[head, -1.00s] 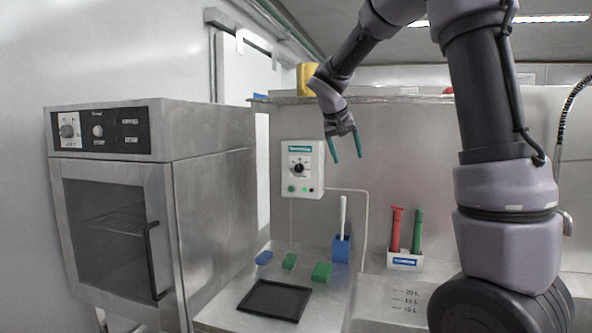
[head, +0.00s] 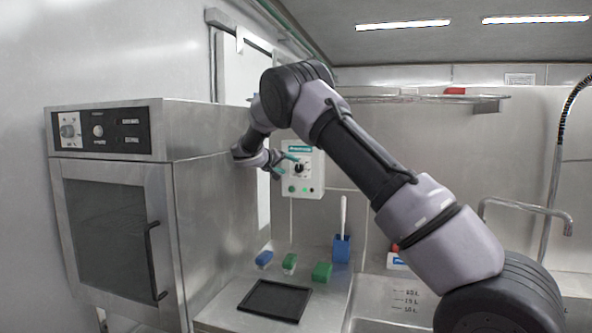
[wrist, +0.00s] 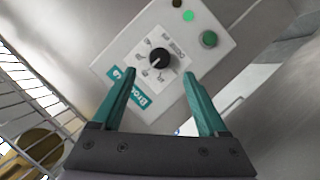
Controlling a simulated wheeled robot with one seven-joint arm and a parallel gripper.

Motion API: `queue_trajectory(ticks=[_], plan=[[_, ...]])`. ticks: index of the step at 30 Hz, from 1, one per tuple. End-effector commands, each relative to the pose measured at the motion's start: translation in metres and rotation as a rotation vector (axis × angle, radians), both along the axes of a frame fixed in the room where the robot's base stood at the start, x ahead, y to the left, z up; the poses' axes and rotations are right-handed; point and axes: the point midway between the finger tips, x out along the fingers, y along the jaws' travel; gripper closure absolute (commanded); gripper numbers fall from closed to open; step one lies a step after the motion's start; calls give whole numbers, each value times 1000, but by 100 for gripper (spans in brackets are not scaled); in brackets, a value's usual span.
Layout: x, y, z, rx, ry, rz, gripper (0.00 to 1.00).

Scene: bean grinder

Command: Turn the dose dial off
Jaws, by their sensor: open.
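The dose dial (wrist: 160,58) is a black round knob on a pale scale plate, on the front of a light grey control box (head: 314,181) mounted on the back wall. In the head view the dial (head: 299,168) is partly beside my fingers. In the wrist view its white pointer line aims toward the lower left. The box also has a green button (wrist: 208,39), a lit green lamp (wrist: 188,16) and a teal label. My gripper (wrist: 163,95) is open and empty, with teal fingers either side of the dial's line, the dial beyond the tips. Contact is not visible.
A steel oven (head: 110,215) stands at the left. Below the box, a black tray (head: 274,300), brushes (head: 322,271) and a blue holder (head: 341,248) are on the steel counter. A wire rack (wrist: 35,90) shows at the wrist view's left.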

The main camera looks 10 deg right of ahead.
Motion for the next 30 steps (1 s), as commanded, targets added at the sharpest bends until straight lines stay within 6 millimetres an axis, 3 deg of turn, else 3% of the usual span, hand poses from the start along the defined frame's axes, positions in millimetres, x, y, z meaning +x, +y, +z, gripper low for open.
queue_trajectory(ticks=[9, 22, 23, 28, 29, 30], plan=[[39, -34, -16, 1, 1, -1, 24], [48, -41, -19, 1, 2, 1, 24], [48, -41, -19, 1, 3, 0, 28], [48, -41, -19, 1, 2, -1, 93], [48, -41, -19, 1, 2, 0, 100], [48, -41, -19, 1, 2, 0, 100]])
